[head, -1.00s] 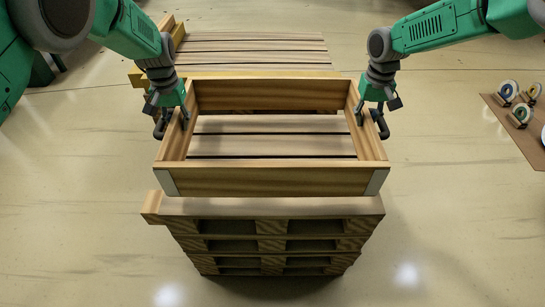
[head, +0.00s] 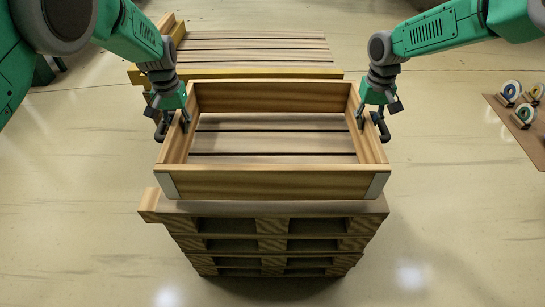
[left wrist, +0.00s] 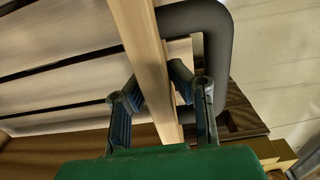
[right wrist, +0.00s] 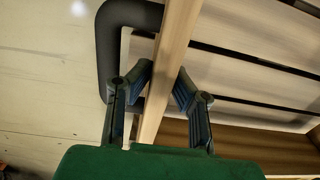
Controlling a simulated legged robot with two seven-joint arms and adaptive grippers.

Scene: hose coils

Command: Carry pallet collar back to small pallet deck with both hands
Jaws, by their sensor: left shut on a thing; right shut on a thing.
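The pallet collar (head: 270,184) is a rectangular wooden frame with pale metal front corners. It appears level above the small pallet deck (head: 155,206), whose slats show through it. I cannot tell whether a small gap remains between them. My left gripper (head: 173,125) is shut on the collar's left wall, with one finger on each side in the left wrist view (left wrist: 158,82). My right gripper (head: 372,127) is shut on the right wall, likewise straddled in the right wrist view (right wrist: 163,84). A dark loop handle shows outside each wall. The far side of the deck is partly hidden.
A stack of wooden pallets (head: 270,244) supports the deck. Behind it lies another slatted platform (head: 255,48) with a yellow front edge (head: 235,75). At the right, a brown board (head: 520,140) carries several small coils.

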